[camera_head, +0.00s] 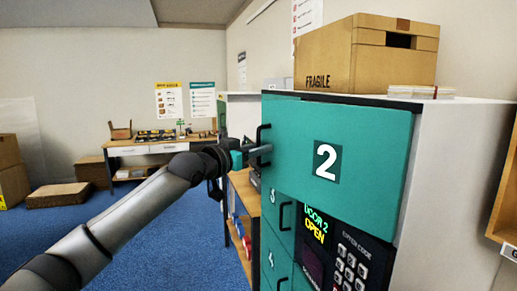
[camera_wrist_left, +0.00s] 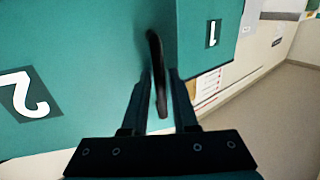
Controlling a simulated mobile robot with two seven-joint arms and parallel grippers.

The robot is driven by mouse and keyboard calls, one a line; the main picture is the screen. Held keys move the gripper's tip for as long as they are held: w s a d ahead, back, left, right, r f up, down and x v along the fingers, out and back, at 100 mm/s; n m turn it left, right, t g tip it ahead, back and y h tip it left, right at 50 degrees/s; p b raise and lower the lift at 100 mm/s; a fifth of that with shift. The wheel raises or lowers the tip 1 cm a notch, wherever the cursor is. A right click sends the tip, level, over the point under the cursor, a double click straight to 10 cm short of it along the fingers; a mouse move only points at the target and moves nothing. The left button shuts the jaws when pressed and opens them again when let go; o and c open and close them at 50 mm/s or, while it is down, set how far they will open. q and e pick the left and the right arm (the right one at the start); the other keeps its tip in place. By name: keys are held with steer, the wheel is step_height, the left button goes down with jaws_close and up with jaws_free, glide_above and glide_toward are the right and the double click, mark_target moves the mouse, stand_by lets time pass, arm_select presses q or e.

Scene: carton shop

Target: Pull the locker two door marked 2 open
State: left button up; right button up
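The teal locker door marked 2 (camera_head: 370,150) is at the upper front of the locker in the head view. It seems to stand slightly out from the cabinet at its handle side. Its black handle (camera_head: 264,135) is on the left edge. My left gripper (camera_head: 258,152) reaches it from the left. In the left wrist view, my left gripper's fingers (camera_wrist_left: 160,82) are on both sides of the handle (camera_wrist_left: 157,55), seemingly closed on it. Door 2 (camera_wrist_left: 90,75) fills the left of that view. My right gripper is not in view.
Door 1 (camera_wrist_left: 212,50) shows beyond door 2's edge. A keypad panel (camera_head: 345,255) below reads "DOOR 2 OPEN". A cardboard box (camera_head: 340,62) marked FRAGILE stands on the locker. A wooden shelf (camera_head: 243,190) stands behind my gripper.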

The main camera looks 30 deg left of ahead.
arm_select(q)
jaws_close()
stand_by(1.3)
